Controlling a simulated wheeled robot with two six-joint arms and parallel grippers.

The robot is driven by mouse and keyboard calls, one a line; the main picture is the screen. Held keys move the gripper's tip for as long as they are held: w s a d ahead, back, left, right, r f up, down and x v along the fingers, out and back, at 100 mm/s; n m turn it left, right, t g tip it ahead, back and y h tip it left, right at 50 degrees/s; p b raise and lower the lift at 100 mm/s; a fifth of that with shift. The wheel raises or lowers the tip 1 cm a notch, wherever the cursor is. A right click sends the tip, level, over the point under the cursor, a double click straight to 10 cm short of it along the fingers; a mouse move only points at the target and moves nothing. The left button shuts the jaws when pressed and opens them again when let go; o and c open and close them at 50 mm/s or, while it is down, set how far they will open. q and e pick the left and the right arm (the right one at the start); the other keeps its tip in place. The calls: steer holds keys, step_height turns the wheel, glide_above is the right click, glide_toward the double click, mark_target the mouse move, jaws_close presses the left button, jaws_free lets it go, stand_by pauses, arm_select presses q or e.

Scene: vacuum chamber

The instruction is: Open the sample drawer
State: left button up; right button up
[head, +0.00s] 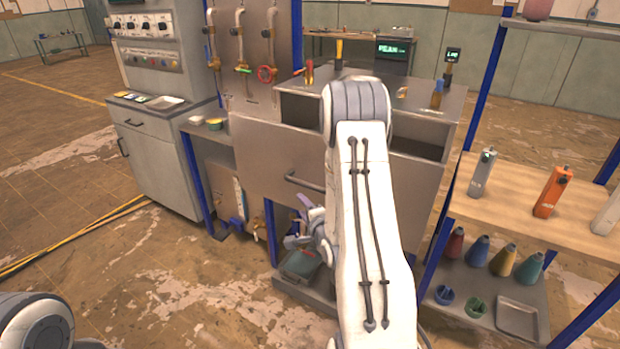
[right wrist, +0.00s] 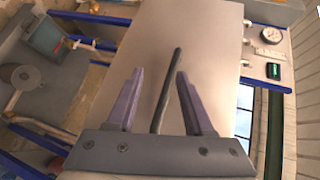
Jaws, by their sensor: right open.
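The sample drawer appears to be the broad steel front (head: 262,158) of the bench in the middle of the head view, with a dark bar handle (head: 304,183). My right arm hides part of this front. My right gripper (head: 298,224) is below the handle in the head view, with its purple fingers apart. In the right wrist view my right gripper (right wrist: 160,72) is open, and the handle (right wrist: 168,88) runs between its fingers in the picture, in front of the steel front (right wrist: 205,45). I cannot tell whether they touch. My left gripper does not show.
Dark openings (head: 300,112) lie above the steel front. A shelf rack (head: 535,212) with bottles stands close on the right.

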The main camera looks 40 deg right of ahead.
mark_target(314, 189)
steer(key=s+d+r+m+t+h, duration=0.1)
steer(key=s+d+m+h, duration=0.1)
steer(key=d+m, duration=0.15)
steer(key=shift+n, duration=0.25)
steer(key=p+x, duration=0.1)
steer(key=x, duration=0.2)
steer(key=p+x, duration=0.1)
steer(key=x, duration=0.2)
steer(key=p+x, duration=0.1)
steer(key=x, duration=0.3)
steer(key=shift+d, duration=0.35)
steer(key=c, duration=0.8)
jaws_close()
steer(key=shift+s+f, duration=0.1)
steer(key=shift+s, duration=0.05)
